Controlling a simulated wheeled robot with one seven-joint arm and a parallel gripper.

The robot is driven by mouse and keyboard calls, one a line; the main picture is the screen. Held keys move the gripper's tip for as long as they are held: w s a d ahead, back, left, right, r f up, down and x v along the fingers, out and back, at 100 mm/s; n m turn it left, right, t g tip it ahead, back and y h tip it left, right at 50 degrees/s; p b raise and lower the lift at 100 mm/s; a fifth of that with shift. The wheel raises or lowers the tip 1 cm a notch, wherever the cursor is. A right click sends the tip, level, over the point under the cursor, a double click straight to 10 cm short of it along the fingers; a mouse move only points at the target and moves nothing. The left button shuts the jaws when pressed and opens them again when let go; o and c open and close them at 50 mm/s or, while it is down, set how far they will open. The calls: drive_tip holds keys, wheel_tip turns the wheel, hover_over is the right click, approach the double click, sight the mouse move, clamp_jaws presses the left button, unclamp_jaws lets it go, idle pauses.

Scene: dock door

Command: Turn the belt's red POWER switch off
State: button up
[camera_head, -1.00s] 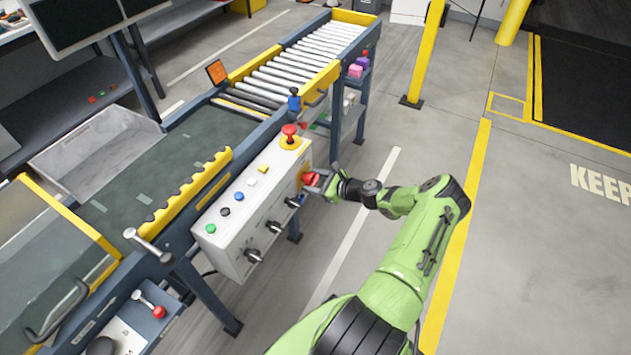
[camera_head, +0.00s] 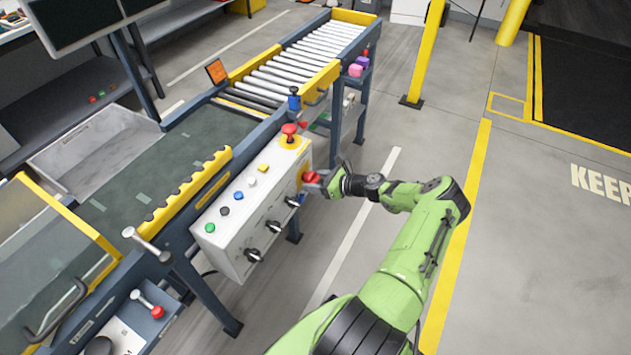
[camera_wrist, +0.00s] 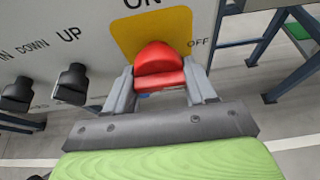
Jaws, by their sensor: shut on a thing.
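The red POWER switch (camera_wrist: 158,68) sits on a yellow plate (camera_wrist: 185,27) on the front of the white control box. The switch's exact angle is hard to tell.
The control box (camera_head: 235,258) also bears black knobs (camera_head: 273,226), coloured buttons (camera_head: 238,196) and a red mushroom button (camera_head: 289,130) on top. The conveyor (camera_head: 150,160) runs behind it. Open floor (camera_head: 365,240) lies right of the box.

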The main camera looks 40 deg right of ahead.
drive_tip(key=o, duration=1)
drive_tip(key=shift+w, duration=0.1)
drive_tip(key=shift+o, duration=0.2)
drive_tip(key=p+v, duration=0.3)
drive_tip(key=v, duration=1.2)
drive_tip(key=shift+s+r+p, duration=0.2)
drive_tip(key=shift+s+p, duration=0.1)
drive_tip(key=shift+s, duration=0.05)
drive_tip(key=shift+d, duration=0.1)
